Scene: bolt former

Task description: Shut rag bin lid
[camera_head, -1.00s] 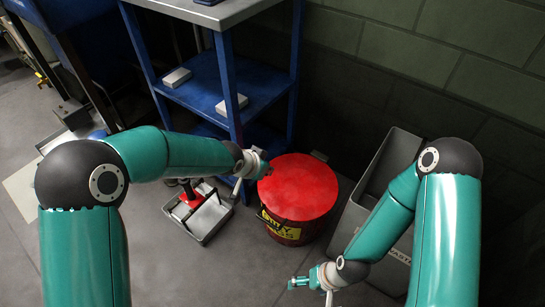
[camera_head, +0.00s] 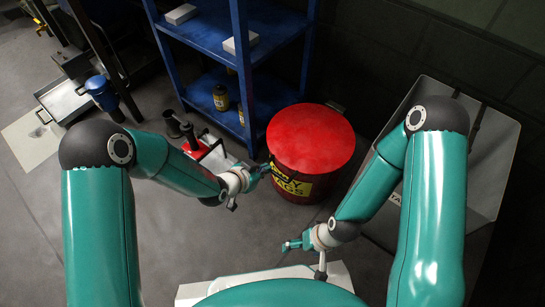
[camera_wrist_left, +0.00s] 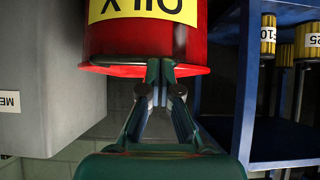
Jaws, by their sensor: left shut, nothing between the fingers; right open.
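The rag bin (camera_head: 294,188) is a red drum with a yellow label, standing on the floor. Its round red lid (camera_head: 312,135) lies flat across the top and looks shut. My left gripper (camera_head: 267,171) is shut and empty at the bin's front left, just below the lid's edge. In the left wrist view, which shows the bin (camera_wrist_left: 140,40) upside down, the shut fingertips (camera_wrist_left: 160,66) overlap the lid's rim; I cannot tell whether they touch. My right gripper (camera_head: 287,246) is open and empty, in front of the bin and lower in the picture.
A blue shelf unit (camera_head: 243,75) stands behind and left of the bin. A grey open container (camera_head: 493,150) is close on the right, partly behind my right arm. A tray with a red object (camera_head: 197,148) lies on the floor at left. Floor in front of the bin is clear.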

